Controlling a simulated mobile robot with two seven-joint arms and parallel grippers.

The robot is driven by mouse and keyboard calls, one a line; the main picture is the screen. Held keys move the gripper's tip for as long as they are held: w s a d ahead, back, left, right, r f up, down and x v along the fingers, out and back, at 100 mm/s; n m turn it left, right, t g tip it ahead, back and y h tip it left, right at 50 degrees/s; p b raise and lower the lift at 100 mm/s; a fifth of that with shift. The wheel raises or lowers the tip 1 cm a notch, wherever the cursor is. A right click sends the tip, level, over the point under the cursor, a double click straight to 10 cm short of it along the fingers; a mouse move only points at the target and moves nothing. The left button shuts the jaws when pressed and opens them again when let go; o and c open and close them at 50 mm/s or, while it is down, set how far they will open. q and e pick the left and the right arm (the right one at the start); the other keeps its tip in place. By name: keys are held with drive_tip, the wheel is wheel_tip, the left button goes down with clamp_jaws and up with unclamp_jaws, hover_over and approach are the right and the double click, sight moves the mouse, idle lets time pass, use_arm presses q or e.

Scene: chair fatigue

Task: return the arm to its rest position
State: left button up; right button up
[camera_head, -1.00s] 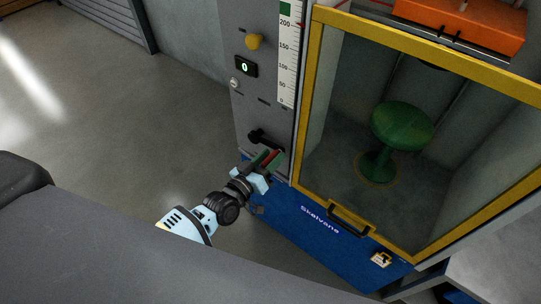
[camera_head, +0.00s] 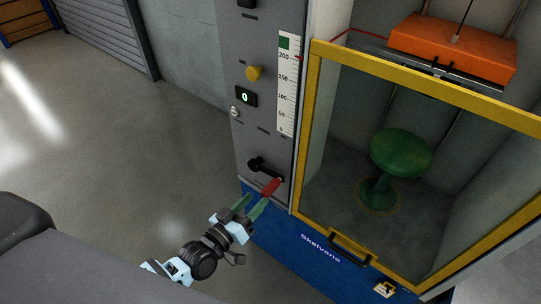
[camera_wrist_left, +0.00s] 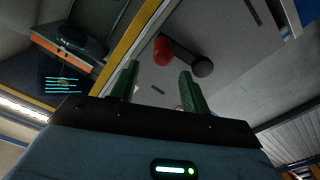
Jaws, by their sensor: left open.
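My left gripper (camera_head: 249,208) is in front of the grey control panel (camera_head: 262,150) of the test machine, low down. Its two green fingers are apart and nothing is between them. A black lever with a red grip (camera_head: 271,187) sticks out from the panel just beyond the fingertips. In the left wrist view my open fingers (camera_wrist_left: 158,88) point towards the panel, and the red grip (camera_wrist_left: 163,50) lies ahead of them, clear of both fingers. My right gripper is in neither view.
A yellow-framed door (camera_head: 308,130) encloses a green stool (camera_head: 401,155) under an orange block (camera_head: 455,45). Open floor (camera_head: 130,150) lies to the left.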

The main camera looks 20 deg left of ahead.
use_arm(q)
drive_tip(key=shift+s, duration=0.1)
drive_tip(key=s+f+m+g+y+p, duration=0.1)
drive_tip(key=s+f+g, duration=0.1)
drive_tip(key=s, duration=0.7)
drive_tip(key=s+a+f+m+g+y+p, duration=0.1)
drive_tip(key=s+f+g, duration=0.2)
drive_tip(key=s, duration=0.7)
drive_tip(key=s+a+f+m+g+y+p, duration=0.1)
drive_tip(key=s+f, duration=0.4)
drive_tip(key=s, duration=0.5)
drive_tip(key=shift+g+y, duration=0.6)
drive_tip(key=shift+g, duration=0.5)
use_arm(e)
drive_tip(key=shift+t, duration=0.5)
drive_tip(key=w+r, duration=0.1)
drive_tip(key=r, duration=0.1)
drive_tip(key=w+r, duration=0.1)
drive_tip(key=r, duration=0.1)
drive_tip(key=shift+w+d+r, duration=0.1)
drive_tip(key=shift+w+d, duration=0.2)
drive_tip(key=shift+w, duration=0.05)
